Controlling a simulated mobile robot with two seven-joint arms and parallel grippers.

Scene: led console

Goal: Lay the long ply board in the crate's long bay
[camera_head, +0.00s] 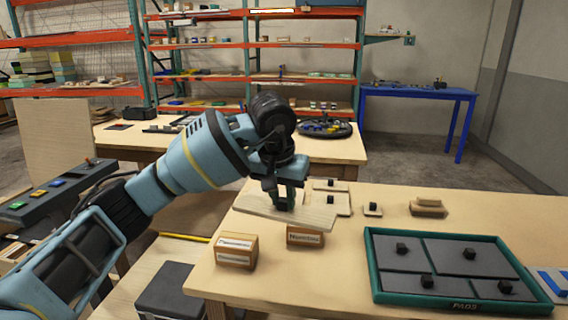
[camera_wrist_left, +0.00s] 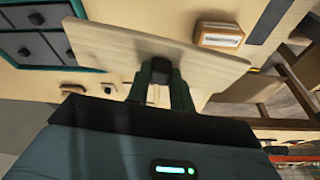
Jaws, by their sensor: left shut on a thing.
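My left gripper (camera_head: 290,200) is shut on the black knob (camera_wrist_left: 160,70) of a pale ply board (camera_head: 262,208). The board is held above the near-left part of the wooden table, slightly tilted in the head view. In the left wrist view the same board (camera_wrist_left: 115,48) spreads out beyond the fingers. A green-rimmed tray (camera_head: 420,304) marked PADS lies at the right of the table, with several dark knobbed pads in its compartments. I cannot make out for certain which thing is the crate with the long bay. My right gripper is not in view.
Smaller knobbed ply pieces (camera_head: 372,210) and a stacked wooden piece (camera_head: 428,210) lie behind. A blue-and-white item (camera_head: 553,283) is at the right edge. Bare tabletop (camera_head: 310,285) lies left of the tray.

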